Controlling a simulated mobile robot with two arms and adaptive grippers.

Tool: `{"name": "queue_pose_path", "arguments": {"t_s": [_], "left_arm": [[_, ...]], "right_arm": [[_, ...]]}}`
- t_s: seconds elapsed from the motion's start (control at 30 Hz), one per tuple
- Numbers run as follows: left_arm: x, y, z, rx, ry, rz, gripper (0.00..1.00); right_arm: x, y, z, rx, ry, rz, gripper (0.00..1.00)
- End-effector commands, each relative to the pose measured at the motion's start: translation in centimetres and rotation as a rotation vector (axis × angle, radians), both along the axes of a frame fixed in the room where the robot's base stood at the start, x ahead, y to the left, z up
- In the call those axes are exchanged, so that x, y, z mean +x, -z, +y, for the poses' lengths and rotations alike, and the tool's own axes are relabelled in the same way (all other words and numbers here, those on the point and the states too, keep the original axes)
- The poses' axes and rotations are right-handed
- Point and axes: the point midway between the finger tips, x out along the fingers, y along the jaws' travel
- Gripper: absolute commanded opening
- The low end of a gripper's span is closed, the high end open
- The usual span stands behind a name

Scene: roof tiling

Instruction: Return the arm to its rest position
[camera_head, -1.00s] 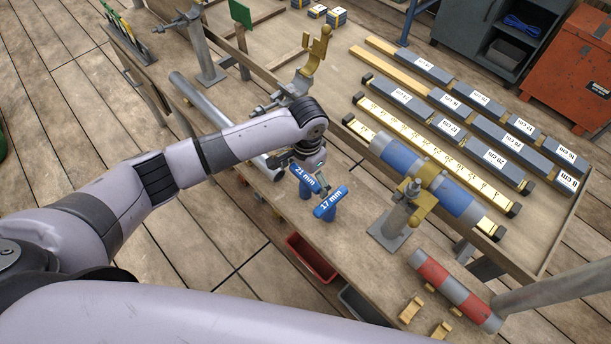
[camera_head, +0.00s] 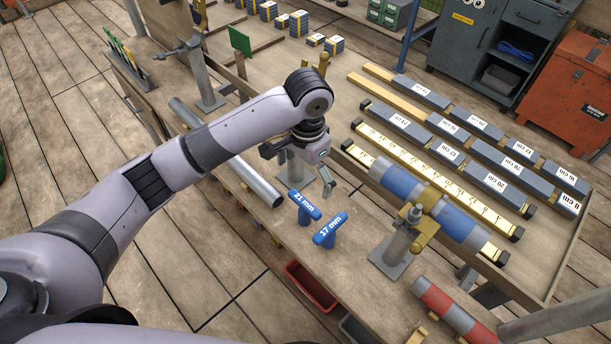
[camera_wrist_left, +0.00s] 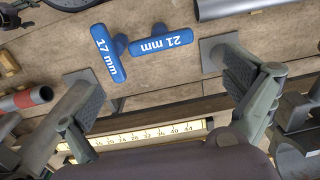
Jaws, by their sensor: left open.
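My left arm reaches in from the left in the head view. Its gripper (camera_head: 326,184) points down above the bench, just behind the two blue T-handled tools. In the left wrist view the gripper (camera_wrist_left: 165,112) has its fingers wide apart with nothing between them. The tool marked 21 mm (camera_head: 304,205) and the tool marked 17 mm (camera_head: 330,230) stand upright at the bench's near edge. They also show in the wrist view, 21 mm (camera_wrist_left: 160,43) and 17 mm (camera_wrist_left: 107,54), apart from the fingers. My right gripper is not in view.
A grey pipe (camera_head: 240,165) lies left of the tools. A blue-banded pipe (camera_head: 425,190) sits in a stand to the right, near a ruler and labelled grey blocks (camera_head: 465,125). A red-banded pipe (camera_head: 450,308) is at the lower right. A red bin (camera_head: 311,285) hangs below the edge.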

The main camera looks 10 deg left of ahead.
Motion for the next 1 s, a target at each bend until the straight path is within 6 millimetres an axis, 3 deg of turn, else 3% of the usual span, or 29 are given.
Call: {"name": "queue_pose_path", "arguments": {"t_s": [0.43,0.77,1.0], "left_arm": [[-0.8,0.9,-0.8,-0.025,0.013,-0.002,1.0],[-7.0,5.3,-4.7,-0.234,0.027,-0.068,1.0],[-11.2,7.1,-4.0,-0.332,-0.075,-0.151,1.0]], "right_arm": [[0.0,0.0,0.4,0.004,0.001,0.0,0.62],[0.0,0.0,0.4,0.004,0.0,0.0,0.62],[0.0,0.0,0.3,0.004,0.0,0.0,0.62]]}}
